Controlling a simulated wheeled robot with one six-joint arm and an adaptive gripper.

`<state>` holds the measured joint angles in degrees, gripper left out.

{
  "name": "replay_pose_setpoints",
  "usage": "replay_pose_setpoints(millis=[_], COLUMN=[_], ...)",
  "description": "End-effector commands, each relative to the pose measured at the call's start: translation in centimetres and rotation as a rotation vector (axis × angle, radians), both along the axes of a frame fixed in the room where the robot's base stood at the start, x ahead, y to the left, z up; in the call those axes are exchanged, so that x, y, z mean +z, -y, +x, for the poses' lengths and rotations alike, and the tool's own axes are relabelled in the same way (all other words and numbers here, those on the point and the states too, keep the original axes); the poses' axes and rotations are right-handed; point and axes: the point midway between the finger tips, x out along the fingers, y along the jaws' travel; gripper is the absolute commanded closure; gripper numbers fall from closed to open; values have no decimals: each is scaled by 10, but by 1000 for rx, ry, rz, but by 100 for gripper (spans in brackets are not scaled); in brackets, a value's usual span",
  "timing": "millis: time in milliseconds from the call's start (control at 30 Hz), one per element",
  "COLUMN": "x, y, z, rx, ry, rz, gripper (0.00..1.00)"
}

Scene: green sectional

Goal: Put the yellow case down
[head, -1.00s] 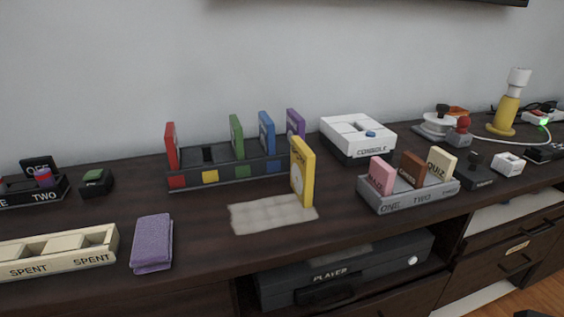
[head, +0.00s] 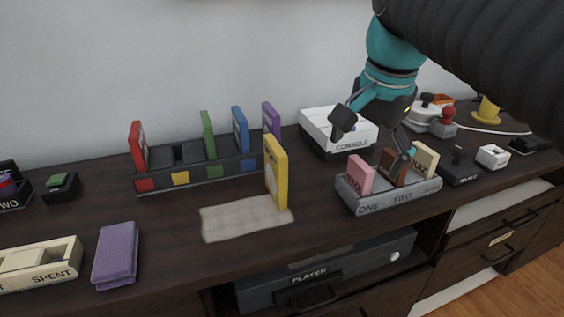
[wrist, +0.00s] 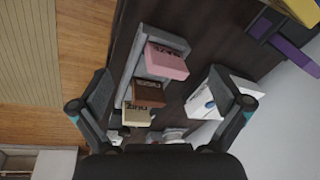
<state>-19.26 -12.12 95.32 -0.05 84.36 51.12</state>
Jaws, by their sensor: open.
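The yellow case (head: 277,172) stands upright on the right end of a pale quilted cloth (head: 243,220), in front of the rack's right end. Nothing holds it. My gripper (head: 372,145) is open and empty, in the air to the right of the yellow case, over the grey tray of small cartridges and in front of the white console. In the wrist view the open fingers (wrist: 170,95) frame the tray's cartridges. A yellow edge at the top right there (wrist: 260,27) looks like the yellow case.
A dark rack (head: 205,172) holds red, green, blue and purple cases; its slot above the yellow square looks empty. The grey tray (head: 390,200) holds pink, brown and cream cartridges. The console (head: 340,130) stands behind. A purple cloth (head: 116,254) lies at left.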

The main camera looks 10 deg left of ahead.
Motion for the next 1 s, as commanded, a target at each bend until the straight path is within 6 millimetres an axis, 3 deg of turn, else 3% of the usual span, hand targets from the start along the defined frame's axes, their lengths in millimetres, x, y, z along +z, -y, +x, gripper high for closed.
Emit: replay_pose_setpoints(millis=[100,300,400,567,733,1000], x=[30,61,70,76,62,13], y=[-41,-100,-121,-139,-143,-142], z=[21,37,39,39,38,38], rx=[-111,-305,-377,-446,-465,-464], ry=[-68,-162,-191,-214,-220,-220], rz=[11,2,-8,-20,-23,-24], gripper=[0,0,0,0,0,0])
